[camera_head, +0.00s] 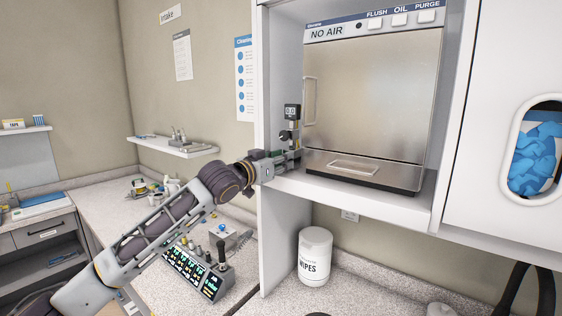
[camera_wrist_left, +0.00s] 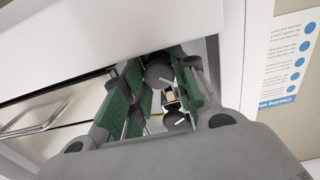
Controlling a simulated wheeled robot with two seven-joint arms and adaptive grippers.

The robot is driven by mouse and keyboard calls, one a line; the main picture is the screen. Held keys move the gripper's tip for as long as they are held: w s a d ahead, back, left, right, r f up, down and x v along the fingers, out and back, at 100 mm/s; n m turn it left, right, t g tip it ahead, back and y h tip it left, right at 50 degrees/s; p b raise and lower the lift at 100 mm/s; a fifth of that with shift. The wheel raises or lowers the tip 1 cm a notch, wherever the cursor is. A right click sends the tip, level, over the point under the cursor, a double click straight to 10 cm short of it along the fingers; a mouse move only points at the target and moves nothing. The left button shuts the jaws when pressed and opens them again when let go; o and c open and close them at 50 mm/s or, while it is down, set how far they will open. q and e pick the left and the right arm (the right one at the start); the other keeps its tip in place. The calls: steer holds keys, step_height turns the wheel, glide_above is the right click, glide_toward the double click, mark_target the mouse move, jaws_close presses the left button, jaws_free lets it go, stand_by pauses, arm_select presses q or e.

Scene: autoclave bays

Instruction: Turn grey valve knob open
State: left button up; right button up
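My left gripper (camera_head: 292,154) reaches into the narrow gap at the left side of the steel autoclave (camera_head: 365,95). In the left wrist view the gripper (camera_wrist_left: 163,88) is open, its green-padded fingers apart. A round grey knob (camera_wrist_left: 158,74) with a pale pointer line shows between the fingers, near their tips. A second, darker knob (camera_wrist_left: 176,120) shows closer to the palm, partly hidden. I cannot tell whether a finger touches either knob. In the head view a dark knob (camera_head: 284,135) sits below a small digital gauge (camera_head: 292,112). My right gripper is not in view.
The white cabinet side wall (camera_head: 266,90) stands close to the left gripper. The autoclave door handle (camera_head: 310,100) is just right of the gap. Below are a control panel with a joystick (camera_head: 222,252) and a wipes tub (camera_head: 314,256). Glove bin (camera_head: 533,150) at right.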

arm_select(q)
steer(key=c, duration=0.4)
steer(key=shift+n, duration=2.1)
steer(key=o, duration=1)
steer(key=shift+o, duration=0.2)
steer(key=shift+a, duration=0.1)
